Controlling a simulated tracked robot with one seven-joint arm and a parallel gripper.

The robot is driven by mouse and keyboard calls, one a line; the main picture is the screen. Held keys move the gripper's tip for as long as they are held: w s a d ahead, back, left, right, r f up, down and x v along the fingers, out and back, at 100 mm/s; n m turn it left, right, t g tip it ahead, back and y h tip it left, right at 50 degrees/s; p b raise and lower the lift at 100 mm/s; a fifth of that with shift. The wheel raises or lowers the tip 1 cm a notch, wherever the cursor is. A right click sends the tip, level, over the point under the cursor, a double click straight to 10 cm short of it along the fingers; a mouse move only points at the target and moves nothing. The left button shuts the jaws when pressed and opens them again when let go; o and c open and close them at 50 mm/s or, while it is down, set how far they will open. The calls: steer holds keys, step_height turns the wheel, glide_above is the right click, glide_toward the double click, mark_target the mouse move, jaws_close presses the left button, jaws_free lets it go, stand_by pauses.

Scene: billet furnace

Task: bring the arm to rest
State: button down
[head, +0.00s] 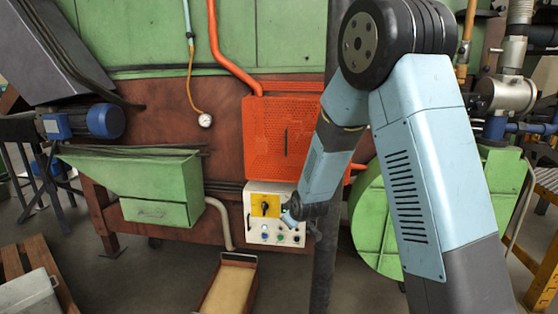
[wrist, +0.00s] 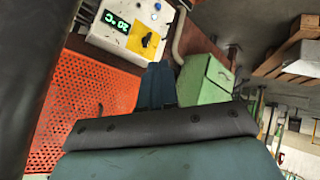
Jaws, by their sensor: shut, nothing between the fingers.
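My arm reaches down from the upper right in the head view, bent at a large dark joint. My gripper (head: 289,217) is at its end, in front of the white control box (head: 251,222), and partly covers it. In the wrist view, my gripper (wrist: 158,68) shows as dark blue fingers close together, shut and empty, below the control box (wrist: 104,35) in the picture. The box has a yellow plate with a black rotary switch (head: 265,207), several buttons and a green-lit display (wrist: 117,22). I cannot tell whether the fingers touch the box.
An orange perforated guard (head: 270,140) is above the box. A green hopper (head: 150,190) and blue motor (head: 95,121) stand left. A dark post stands just right of the box. A shallow tray (head: 230,285) lies on the floor below. A green round housing (head: 375,225) is behind my arm.

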steer(key=s+d+r+m+g+h, duration=0.1)
steer(key=s+d+r+m, duration=0.1)
steer(key=s+d+r, duration=0.55)
steer(key=s+d+r+m, duration=0.3)
steer(key=s+d+r, duration=0.15)
steer(key=r, duration=0.55)
steer(key=s+d+r+m, duration=0.1)
steer(key=s+d+r, duration=0.1)
steer(key=s, duration=0.6)
steer(key=s+d+r+m+g+h, duration=0.1)
steer(key=s+d+r+m, duration=0.1)
steer(key=s, duration=0.6)
steer(key=s+d+r+m+g, duration=0.1)
steer(key=s+d+r, duration=0.2)
steer(key=s, duration=0.6)
steer(key=shift+d+m+h, duration=0.3)
steer(key=shift+d+m, duration=0.05)
steer(key=shift+m, duration=0.05)
